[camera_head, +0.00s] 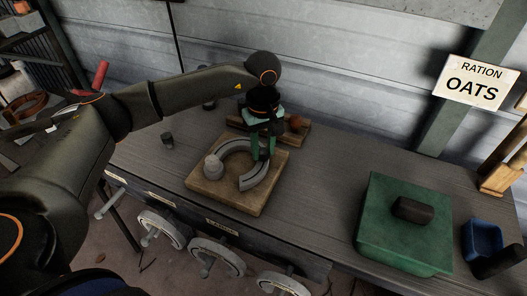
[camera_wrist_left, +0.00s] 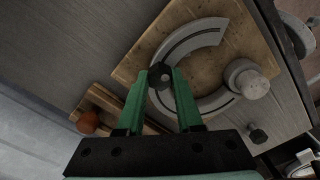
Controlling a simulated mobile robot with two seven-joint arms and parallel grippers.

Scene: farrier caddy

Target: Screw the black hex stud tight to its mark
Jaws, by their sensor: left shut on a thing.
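A grey curved horseshoe (camera_head: 236,152) lies on a wooden board (camera_head: 226,203) on the workbench. My left gripper (camera_head: 263,154) reaches down over the horseshoe's right arm, its green fingers pointing at the shoe. In the left wrist view, the left gripper (camera_wrist_left: 161,80) is shut on the black hex stud (camera_wrist_left: 161,73), which sits at the horseshoe (camera_wrist_left: 205,103). The fingers hide most of the stud, and I cannot tell how deep it sits or see its mark. My right gripper is not in view.
A grey round knob-like piece (camera_head: 213,166) stands on the board's left. A small dark piece (camera_head: 168,141) stands on the bench left of it. A wooden rack with an orange-brown ball (camera_head: 297,122) is behind. A green box (camera_head: 400,248) and blue bin (camera_head: 483,240) occupy the right.

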